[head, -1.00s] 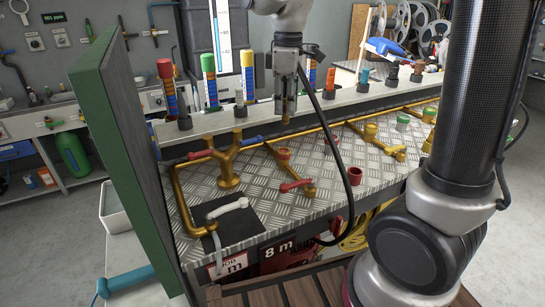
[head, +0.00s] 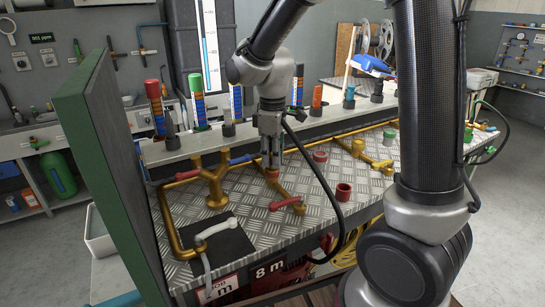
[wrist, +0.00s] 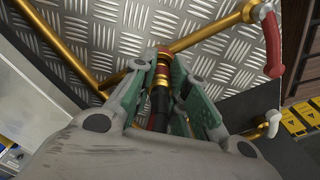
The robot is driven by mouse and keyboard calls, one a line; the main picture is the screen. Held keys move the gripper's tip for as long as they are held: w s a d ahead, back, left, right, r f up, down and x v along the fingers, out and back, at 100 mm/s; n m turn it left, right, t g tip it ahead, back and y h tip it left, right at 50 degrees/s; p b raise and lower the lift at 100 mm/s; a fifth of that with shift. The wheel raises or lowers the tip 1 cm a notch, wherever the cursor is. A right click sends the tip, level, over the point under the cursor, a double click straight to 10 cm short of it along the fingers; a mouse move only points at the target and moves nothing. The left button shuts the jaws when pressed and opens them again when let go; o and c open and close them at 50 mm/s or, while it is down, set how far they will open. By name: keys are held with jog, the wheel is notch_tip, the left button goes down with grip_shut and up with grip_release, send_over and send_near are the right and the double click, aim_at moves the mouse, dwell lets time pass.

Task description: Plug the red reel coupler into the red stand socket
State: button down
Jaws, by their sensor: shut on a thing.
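My gripper (head: 272,158) points down over the metal deck and is shut on the red-banded coupler. The wrist view shows the coupler (wrist: 160,78) between the green-sided fingers, with gold and red bands and a dark body. Its tip is at or just above the red-brown socket (head: 272,174) on the brass branch pipe with the red valve handle (head: 287,203). That handle also shows in the wrist view (wrist: 272,45). The fingers hide much of the joint, so I cannot tell whether the coupler is seated. A black hose (head: 335,195) loops down from the gripper.
A red cup (head: 344,193) and another reddish fitting (head: 320,157) stand to the right. A forked brass pipe (head: 214,185) stands left. A white handle (head: 215,230) lies on a black plate in front. A green panel (head: 100,180) borders the deck's left side.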

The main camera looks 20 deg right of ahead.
jog(key=shift+f, duration=0.15)
jog(key=c, duration=1.4)
grip_release()
notch_tip(320, 180, up, 12)
jog(key=shift+r, duration=0.2)
jog(key=s+d+m+t, duration=0.1)
jog(key=s+d+m, duration=0.2)
jog(key=s+d, duration=0.2)
jog(key=s+d+m+t, duration=0.2)
jog(key=s+d+m, duration=0.2)
jog(key=s, duration=0.4)
jog(key=s+d+m+t, duration=0.1)
jog(key=s+d+m, duration=0.3)
jog(key=s+d, duration=0.2)
jog(key=shift+s+r, duration=0.15)
jog(key=shift+s, duration=0.35)
